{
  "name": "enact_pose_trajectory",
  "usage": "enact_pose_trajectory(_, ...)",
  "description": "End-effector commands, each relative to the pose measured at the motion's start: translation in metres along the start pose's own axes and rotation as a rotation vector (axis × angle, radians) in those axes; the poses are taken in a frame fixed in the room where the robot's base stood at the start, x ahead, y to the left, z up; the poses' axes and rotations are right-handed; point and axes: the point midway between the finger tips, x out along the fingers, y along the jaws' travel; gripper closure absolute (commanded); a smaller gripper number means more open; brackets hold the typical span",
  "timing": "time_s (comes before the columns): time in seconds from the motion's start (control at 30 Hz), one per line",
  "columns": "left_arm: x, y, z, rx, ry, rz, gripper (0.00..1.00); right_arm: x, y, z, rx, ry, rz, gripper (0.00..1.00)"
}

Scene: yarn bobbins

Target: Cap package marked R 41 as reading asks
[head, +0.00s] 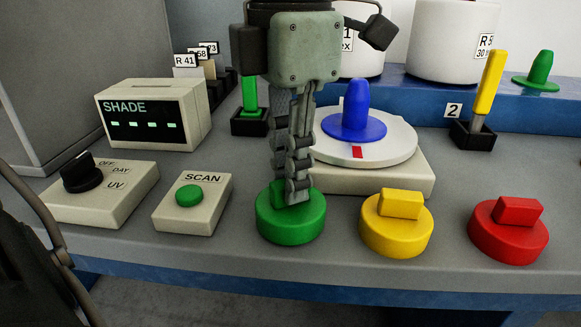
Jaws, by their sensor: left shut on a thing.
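My left gripper (294,190) reaches down in the middle of the head view. It is shut on the grip of a round green cap (290,228) at the table's front. A yellow cap (396,232) and a red cap (508,235) lie to its right, each with a raised grip. The SHADE display (150,117) shows several green dashes. A white cylinder (362,62) behind my gripper has a partly hidden label ending in "1". Another white cylinder (450,45) has a label starting with R. A card (185,61) reads R 41. My right gripper is not in view.
A blue cone (355,112) stands on a white turntable (400,145) behind the caps. The OFF/DAY/UV knob box (125,195) and SCAN button box (213,208) stand left. A yellow-handled tool (489,85) and a green-handled tool (249,93) stand in black holders.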

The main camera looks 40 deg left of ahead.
Motion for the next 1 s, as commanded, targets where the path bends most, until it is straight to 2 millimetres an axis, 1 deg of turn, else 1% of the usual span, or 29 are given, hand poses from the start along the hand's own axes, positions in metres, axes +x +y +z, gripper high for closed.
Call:
enact_pose_trajectory(0.47,0.0008,0.0,0.0,0.0,0.0,0.0,1.0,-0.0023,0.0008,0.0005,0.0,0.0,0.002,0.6)
enact_pose_trajectory(0.87,0.0075,0.0001,0.0,0.0,0.0,0.0,1.0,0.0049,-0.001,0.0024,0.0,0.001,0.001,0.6)
enact_pose_trajectory(0.9,0.0073,0.0001,0.0001,0.0,0.0,0.0,0.84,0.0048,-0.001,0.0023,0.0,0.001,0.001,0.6)
enact_pose_trajectory(1.0,0.0066,0.0001,0.0,0.0,0.0,0.0,0.72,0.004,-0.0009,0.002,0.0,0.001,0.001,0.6)
